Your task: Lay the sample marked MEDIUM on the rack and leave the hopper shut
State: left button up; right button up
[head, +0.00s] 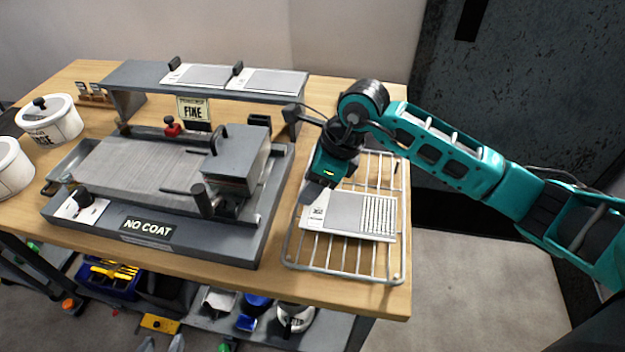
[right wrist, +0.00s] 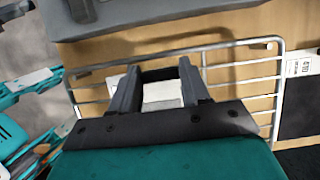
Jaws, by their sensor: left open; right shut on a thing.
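A pale sample card (head: 350,213) with a grey panel and a patterned right end lies on or just above the wire rack (head: 345,265); its label is too small to read. My right gripper (head: 316,192) is shut on its left end, and the card shows between the fingers (right wrist: 160,75) in the right wrist view (right wrist: 162,92). The hopper (head: 238,158) is a grey box on the coating machine, and its top looks closed.
The machine carries a NO COAT plate (head: 147,228). A shelf (head: 135,78) behind holds two more cards, with a FINE sign (head: 193,108) below it. White lidded pots (head: 50,122) stand at left. A lower shelf (head: 315,322) holds tools. A dark cabinet (head: 520,100) stands at right.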

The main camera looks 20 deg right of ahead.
aim_at(336, 198)
jog(key=o, duration=1.1)
jog(key=shift+r, duration=0.25)
jog(key=v, duration=1.1)
jog(key=shift+s+d+r, duration=0.15)
jog(key=shift+r, duration=0.15)
